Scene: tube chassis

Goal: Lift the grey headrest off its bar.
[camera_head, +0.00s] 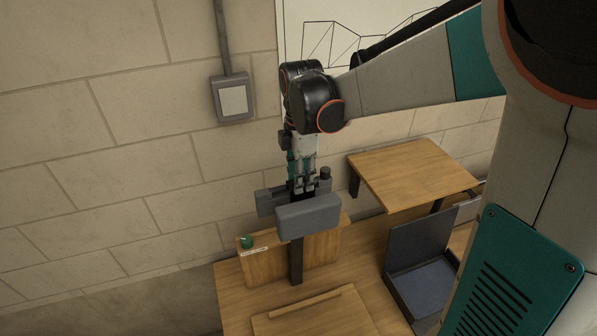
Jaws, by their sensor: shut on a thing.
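The grey headrest (309,217) is a rounded block near the middle of the view. A dark upright bar (296,262) shows directly below it, in front of a wooden panel. I cannot tell whether the headrest is seated on the bar or a little above it. My gripper (302,188) points down from above and is shut on the headrest at its top and rear. The fingertips and their contact are partly hidden behind the headrest's front pad.
A grey block (266,203) and a dark knob (325,173) are close to my gripper. A wooden panel (262,264) with a green button (246,242) stands behind the bar. A wooden tabletop (412,174) and an open grey box (424,287) are to the right. A stone wall is behind.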

